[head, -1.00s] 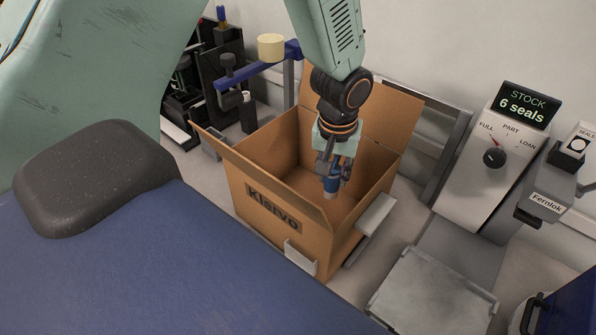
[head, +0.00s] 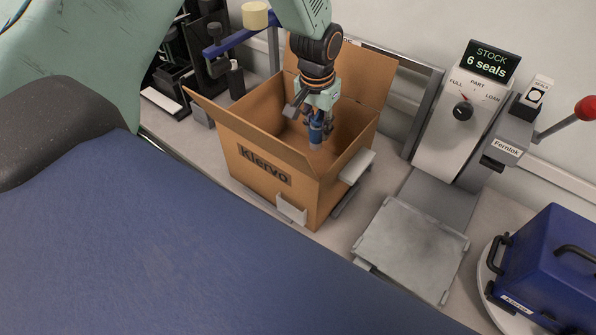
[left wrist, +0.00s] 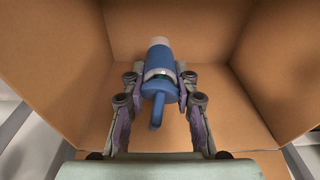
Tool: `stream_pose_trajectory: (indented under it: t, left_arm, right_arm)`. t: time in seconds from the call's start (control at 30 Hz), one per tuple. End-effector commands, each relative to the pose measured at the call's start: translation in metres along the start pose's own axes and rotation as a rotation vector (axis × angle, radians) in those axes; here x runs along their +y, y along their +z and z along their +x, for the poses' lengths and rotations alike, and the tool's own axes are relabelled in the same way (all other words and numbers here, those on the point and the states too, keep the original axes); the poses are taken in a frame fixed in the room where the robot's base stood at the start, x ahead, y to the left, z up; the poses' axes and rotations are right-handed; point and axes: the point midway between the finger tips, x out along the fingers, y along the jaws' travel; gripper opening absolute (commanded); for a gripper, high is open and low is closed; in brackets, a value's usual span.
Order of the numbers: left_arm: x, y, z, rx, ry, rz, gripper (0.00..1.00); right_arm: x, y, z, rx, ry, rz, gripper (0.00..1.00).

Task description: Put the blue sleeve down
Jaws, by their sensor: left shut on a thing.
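My left gripper (head: 314,116) is shut on a handheld tester with a blue sleeve (head: 316,132). It reaches down into an open cardboard box (head: 238,143) labelled "Klervo". In the left wrist view the blue sleeve (left wrist: 158,60) lies between the two fingers of the left gripper (left wrist: 160,84). It has a pale far end, a light band and a narrow blue tail towards the camera. The box walls (left wrist: 60,60) surround it, and the box bottom looks empty around it. I cannot tell whether the tester touches the bottom. My right gripper is not in view.
The box flaps stand open. A grey metal plate (head: 412,250) lies to the right, before a dial unit (head: 455,125) reading "6 seals". A red-knobbed lever (head: 586,108) and a blue case (head: 550,265) are farther right. A black rack (head: 205,45) stands behind left.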

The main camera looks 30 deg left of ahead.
Motion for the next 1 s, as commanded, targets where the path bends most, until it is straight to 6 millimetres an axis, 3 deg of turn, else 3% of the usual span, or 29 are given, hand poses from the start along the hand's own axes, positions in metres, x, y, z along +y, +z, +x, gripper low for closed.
stream_pose_trajectory:
  t: [0.33, 0.6, 0.87, 1.0]
  left_arm:
    - [-0.003, -0.002, 0.004, 0.003, 0.019, 0.218, 0.00]
    - [-0.002, 0.005, 0.050, 0.003, 0.019, 0.226, 0.00]
    - [0.000, 0.009, 0.070, 0.004, 0.019, 0.226, 0.00]
    - [0.000, 0.011, 0.089, 0.003, 0.019, 0.226, 0.00]
  right_arm:
    - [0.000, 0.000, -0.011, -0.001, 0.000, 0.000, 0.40]
    - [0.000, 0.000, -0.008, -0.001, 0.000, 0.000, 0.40]
    - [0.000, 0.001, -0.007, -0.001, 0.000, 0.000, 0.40]
    - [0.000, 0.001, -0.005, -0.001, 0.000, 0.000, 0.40]
